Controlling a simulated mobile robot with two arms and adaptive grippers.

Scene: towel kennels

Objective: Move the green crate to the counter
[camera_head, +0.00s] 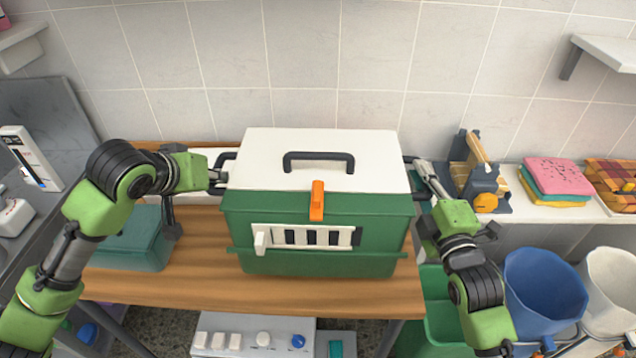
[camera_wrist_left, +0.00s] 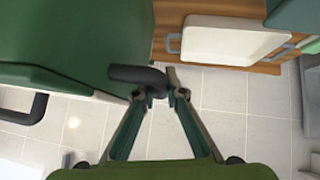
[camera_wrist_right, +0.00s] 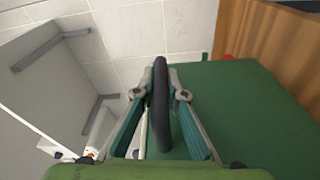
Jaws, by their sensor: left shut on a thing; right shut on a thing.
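The green crate (camera_head: 320,262) is in the middle of the head view, upright over the wooden table. It has a white lid (camera_head: 250,160) with a black top handle, an orange latch (camera_head: 317,202) and a barred front window. My left gripper (camera_head: 220,178) is shut on its left side handle, which shows dark between the fingers in the left wrist view (camera_wrist_left: 130,73). My right gripper (camera_head: 424,172) is shut on its right side handle, also dark in the right wrist view (camera_wrist_right: 161,100). I cannot tell whether the crate's base touches the table.
The wooden table (camera_head: 180,287) also bears a smaller green box (camera_head: 135,245) at left. A grey surface (camera_head: 50,225) with devices lies further left. At right, a white ledge (camera_head: 520,208) holds folded towels (camera_head: 556,177) and a tool; blue (camera_head: 545,285) and white bins stand below.

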